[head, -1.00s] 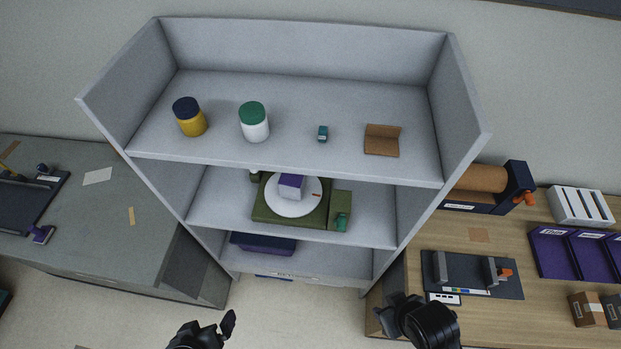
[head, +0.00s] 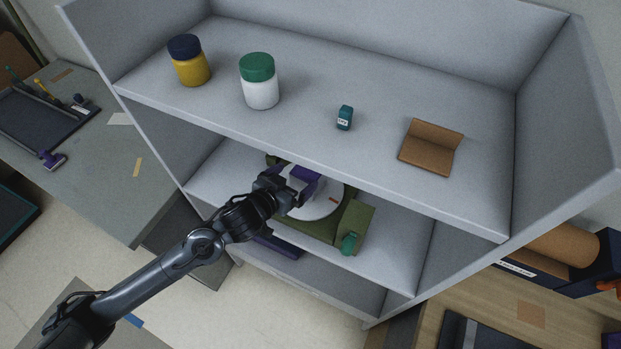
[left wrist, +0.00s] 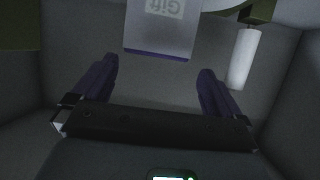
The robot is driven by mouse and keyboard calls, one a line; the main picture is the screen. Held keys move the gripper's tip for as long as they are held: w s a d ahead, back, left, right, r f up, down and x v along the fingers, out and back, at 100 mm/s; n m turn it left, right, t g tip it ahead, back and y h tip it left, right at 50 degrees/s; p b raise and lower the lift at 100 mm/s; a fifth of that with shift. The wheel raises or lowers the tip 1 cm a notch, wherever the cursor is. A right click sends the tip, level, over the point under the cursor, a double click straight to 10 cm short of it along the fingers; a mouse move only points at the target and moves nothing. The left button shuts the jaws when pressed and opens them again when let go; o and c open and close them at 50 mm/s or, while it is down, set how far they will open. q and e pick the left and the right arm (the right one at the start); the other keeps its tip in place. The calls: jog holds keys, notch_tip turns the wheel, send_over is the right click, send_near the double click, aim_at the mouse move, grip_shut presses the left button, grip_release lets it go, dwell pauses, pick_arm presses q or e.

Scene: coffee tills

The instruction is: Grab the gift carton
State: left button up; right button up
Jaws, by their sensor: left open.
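The gift carton (head: 306,174) is a small white box with a purple part, on the round white plate (head: 322,208) on the middle shelf. In the left wrist view the carton (left wrist: 158,25) shows its "Gift" lettering upside down at the top edge. My left gripper (head: 290,189) reaches into the middle shelf close to the carton and partly covers it in the head view. In the left wrist view its two fingers (left wrist: 155,80) are spread apart and empty, with the carton just beyond their tips. My right gripper is out of view.
The plate sits on a green base (head: 352,218) with a green knob-like part (head: 348,243). The top shelf (head: 300,112) overhangs the arm and holds a yellow jar (head: 190,66), a white jar (head: 259,88), a teal box (head: 345,118) and a brown folded piece (head: 431,147). Side walls flank the shelf.

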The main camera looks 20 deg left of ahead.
aim_at(305, 174)
pick_arm(q)
jog(key=shift+s+d+f+x, duration=0.1)
jog(key=shift+f+x, duration=0.05)
jog(key=shift+x, duration=1.05)
jog(key=shift+s+d+f+x, duration=0.1)
jog(key=shift+x, duration=1.05)
jog(key=shift+s+d+f+x, duration=0.1)
jog(key=shift+d+f+x, duration=0.05)
jog(key=shift+x, duration=1.05)
jog(key=shift+a, duration=0.1)
jog(key=c, duration=1.1)
jog(key=shift+r, duration=0.15)
